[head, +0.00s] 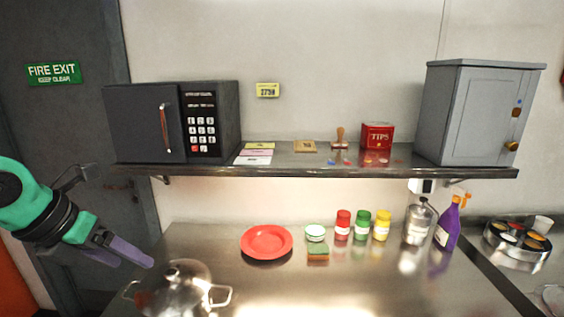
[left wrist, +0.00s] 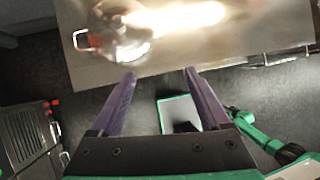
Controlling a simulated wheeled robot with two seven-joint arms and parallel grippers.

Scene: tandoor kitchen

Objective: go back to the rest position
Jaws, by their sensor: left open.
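My left gripper (head: 132,257) comes in from the left in the head view, beside the left end of the steel counter. Its purple fingers are apart and nothing is between them. In the left wrist view the open fingers (left wrist: 158,75) point toward the counter edge, with dark floor between and below them. My right gripper is not in the head view.
A lidded steel pot (head: 175,291) stands on the counter (head: 325,290) close to my left gripper. A red plate (head: 266,241), jars and bottles stand farther right. A shelf (head: 310,172) above holds a microwave (head: 172,122) and grey cabinet (head: 478,115).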

